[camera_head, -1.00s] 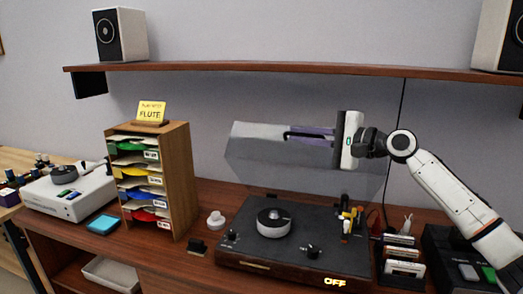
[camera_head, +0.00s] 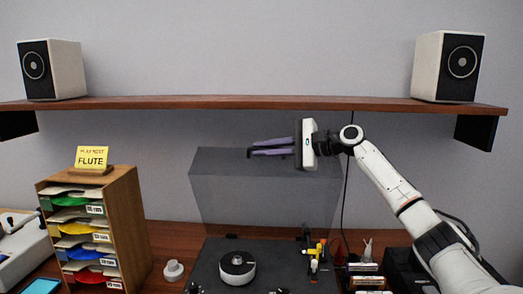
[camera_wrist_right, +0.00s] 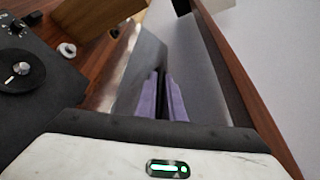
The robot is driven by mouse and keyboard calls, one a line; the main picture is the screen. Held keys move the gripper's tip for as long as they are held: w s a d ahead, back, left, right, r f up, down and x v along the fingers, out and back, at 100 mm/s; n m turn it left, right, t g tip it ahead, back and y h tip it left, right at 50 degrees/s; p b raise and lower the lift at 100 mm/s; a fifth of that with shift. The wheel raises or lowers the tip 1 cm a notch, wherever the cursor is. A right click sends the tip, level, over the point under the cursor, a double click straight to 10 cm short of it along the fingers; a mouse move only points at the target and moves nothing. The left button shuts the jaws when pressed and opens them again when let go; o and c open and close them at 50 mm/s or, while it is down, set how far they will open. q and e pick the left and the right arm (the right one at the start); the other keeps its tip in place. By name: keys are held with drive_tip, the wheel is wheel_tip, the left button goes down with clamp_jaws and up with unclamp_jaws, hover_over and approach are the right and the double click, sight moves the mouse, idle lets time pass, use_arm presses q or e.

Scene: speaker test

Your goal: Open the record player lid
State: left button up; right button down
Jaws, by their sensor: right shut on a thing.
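The record player (camera_head: 209,262) stands on the wooden desk at the bottom of the head view, its lower part cut off. Its smoky see-through lid (camera_head: 265,195) is raised and stands about upright at the back of the deck. My right gripper (camera_head: 253,149) is at the lid's top edge, with its purple fingers pointing left along it. The fingers are shut on the lid's edge. In the right wrist view the fingers (camera_wrist_right: 163,98) lie close together with a dark strip between them. My left gripper is not in view.
A wooden shelf (camera_head: 250,103) with two speakers (camera_head: 52,69) (camera_head: 448,66) runs along the wall above the lid. A paper sorter (camera_head: 128,220) with a yellow sign (camera_head: 91,158) stands left. Small tools and cases (camera_head: 368,275) sit to the right.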

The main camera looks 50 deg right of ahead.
drive_tip(key=shift+f, duration=0.25)
drive_tip(key=c, duration=1.9)
unclamp_jaws()
drive_tip(key=shift+o, duration=0.2)
drive_tip(key=shift+s+d+f+b, duration=0.1)
drive_tip(key=shift+s+b, duration=0.3)
wheel_tip(320, 180, up, 2)
drive_tip(key=r+b, duration=0.1)
drive_tip(key=b, duration=0.3)
hover_over(296, 171)
drive_tip(key=shift+f, duration=0.25)
drive_tip(key=shift+s+d+r, duration=0.2)
drive_tip(key=shift+s, duration=0.2)
